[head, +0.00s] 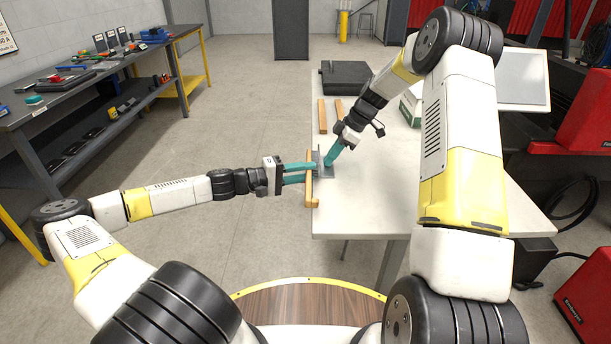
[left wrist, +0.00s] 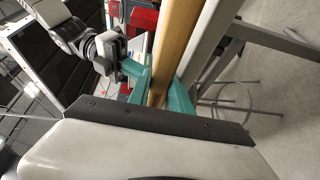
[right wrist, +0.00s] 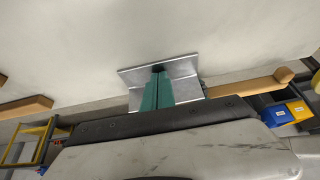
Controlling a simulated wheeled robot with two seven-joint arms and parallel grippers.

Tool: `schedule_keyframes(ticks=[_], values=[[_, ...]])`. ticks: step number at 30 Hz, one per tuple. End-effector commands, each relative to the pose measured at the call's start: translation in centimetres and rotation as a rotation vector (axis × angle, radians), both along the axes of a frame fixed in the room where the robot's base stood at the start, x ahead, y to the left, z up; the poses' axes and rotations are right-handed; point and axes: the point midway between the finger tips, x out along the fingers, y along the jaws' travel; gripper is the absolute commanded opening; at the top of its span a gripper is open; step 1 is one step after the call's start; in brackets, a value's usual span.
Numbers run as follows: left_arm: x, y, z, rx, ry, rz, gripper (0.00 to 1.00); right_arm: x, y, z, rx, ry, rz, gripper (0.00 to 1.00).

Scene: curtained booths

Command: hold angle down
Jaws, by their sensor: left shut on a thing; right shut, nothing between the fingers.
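A grey metal angle (head: 318,159) lies at the left edge of the white table, beside a wooden strip (head: 309,192). In the right wrist view the angle (right wrist: 186,69) shows one broad flange and another face below it. My right gripper (head: 328,165) is shut and empty, its teal fingertips down at the angle and seemingly touching it. My left gripper (head: 306,173) reaches in from the left, shut on the wooden strip at the table edge. In the left wrist view the strip (left wrist: 178,45) runs between the teal fingers. Exact contact at the angle is partly hidden by the fingers.
On the white table (head: 375,210) lie other wooden pieces (head: 322,115), a black case (head: 345,78) and a green-and-white box (head: 411,106). The table's front part is clear. A dark workbench (head: 90,85) with tools stands at the far left.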

Motion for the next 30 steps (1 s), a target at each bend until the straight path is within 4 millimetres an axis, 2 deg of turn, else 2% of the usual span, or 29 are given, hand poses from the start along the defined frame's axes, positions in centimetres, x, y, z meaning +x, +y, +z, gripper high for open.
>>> schedule_keyframes(ticks=[1, 30], values=[[0.2, 0.0, 0.0, 0.0, 0.0, 0.0, 0.0, -0.2, -0.1, -0.4, -0.003, 0.007, 0.0, 0.0], [5.5, -0.2, 0.1, -0.001, 0.0, -0.001, 0.0, -0.2, -0.1, -0.4, -0.003, 0.007, 0.0, 0.0]])
